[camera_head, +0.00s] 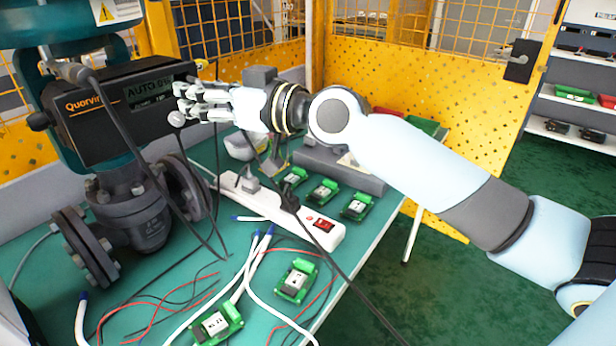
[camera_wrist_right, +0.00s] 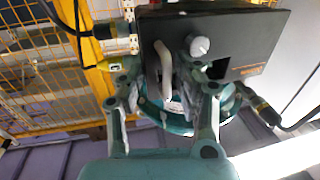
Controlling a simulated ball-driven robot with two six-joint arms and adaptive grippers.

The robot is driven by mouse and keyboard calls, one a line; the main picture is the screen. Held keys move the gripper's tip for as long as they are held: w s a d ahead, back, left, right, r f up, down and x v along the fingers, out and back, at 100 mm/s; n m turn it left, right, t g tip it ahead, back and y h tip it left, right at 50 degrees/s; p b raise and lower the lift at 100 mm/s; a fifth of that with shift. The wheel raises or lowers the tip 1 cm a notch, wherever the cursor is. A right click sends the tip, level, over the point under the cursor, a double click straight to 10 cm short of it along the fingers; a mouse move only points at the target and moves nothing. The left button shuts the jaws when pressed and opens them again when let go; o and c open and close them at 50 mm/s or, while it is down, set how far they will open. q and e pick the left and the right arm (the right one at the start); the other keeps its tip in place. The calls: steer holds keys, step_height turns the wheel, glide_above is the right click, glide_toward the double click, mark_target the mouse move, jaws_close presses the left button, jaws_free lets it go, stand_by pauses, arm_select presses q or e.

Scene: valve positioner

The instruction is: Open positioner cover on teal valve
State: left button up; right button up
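The teal valve (camera_head: 104,165) stands at the left in the head view. The black positioner (camera_head: 120,107) is mounted on it, with an orange label and a dark display reading AUTO. It also shows upside down in the wrist view (camera_wrist_right: 245,35). My right gripper (camera_head: 184,103) is at the positioner's right end. Its fingers are apart on either side of a pale bar-like handle (camera_wrist_right: 166,75) in the wrist view; contact with it cannot be told. A round grey knob (camera_wrist_right: 200,46) is beside the handle. The cover looks closed. My left gripper is not in view.
A white power strip (camera_head: 322,226) and several green modules (camera_head: 297,281) lie on the teal bench (camera_head: 372,218). Loose cables cross its front. A black cable hangs beside the positioner. Yellow fence panels (camera_head: 440,110) stand behind.

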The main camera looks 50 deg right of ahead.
steer(key=p+v, duration=0.5)
steer(key=v, duration=0.6)
steer(key=s+f+g+h+b, duration=0.1)
steer(key=s+f+g, duration=0.1)
steer(key=f, duration=0.5)
steer(key=s+f+m+g+h+b, duration=0.1)
steer(key=s+f+g+h, duration=0.1)
steer(key=f, duration=0.6)
steer(key=s+f+g+h, duration=0.1)
steer(key=s+f+g, duration=0.2)
steer(key=f, duration=0.5)
steer(key=shift+s+f+m+g+h+b, duration=0.3)
steer(key=shift+g+b, duration=0.1)
steer(key=shift+g, duration=0.3)
steer(key=shift+s+f+g, duration=0.3)
steer(key=shift+s+f, duration=0.05)
steer(key=shift+f, duration=0.15)
